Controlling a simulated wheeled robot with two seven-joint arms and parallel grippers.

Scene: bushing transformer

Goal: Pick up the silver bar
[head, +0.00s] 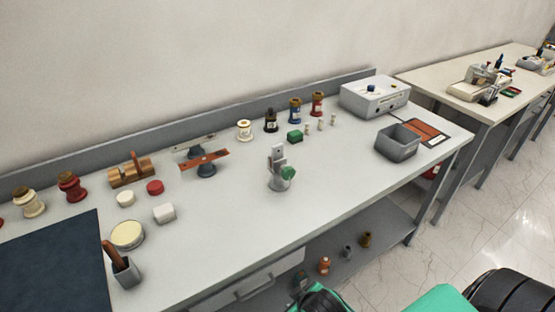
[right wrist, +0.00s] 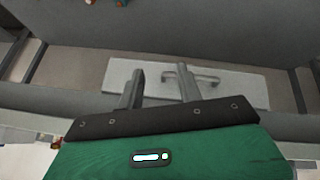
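In the head view a silver-grey bar (head: 193,143) lies level at the back left of the workbench, just behind a copper-coloured bar (head: 204,160) resting on a dark round stand (head: 206,171). Another silver upright piece (head: 278,157) stands near the bench's middle, beside a green part (head: 288,173). In the right wrist view my right gripper (right wrist: 160,70) is open and empty, its two fingers apart, facing the bench's front drawer, away from the silver bar. My left gripper is not in view.
The grey bench (head: 235,215) is clear in its front middle. Several spools and jars line its back. A white box (head: 375,95) and a grey bin (head: 397,142) stand at the right. A drawer (head: 250,285) with a handle is on the front. Green parts of mine show at the bottom.

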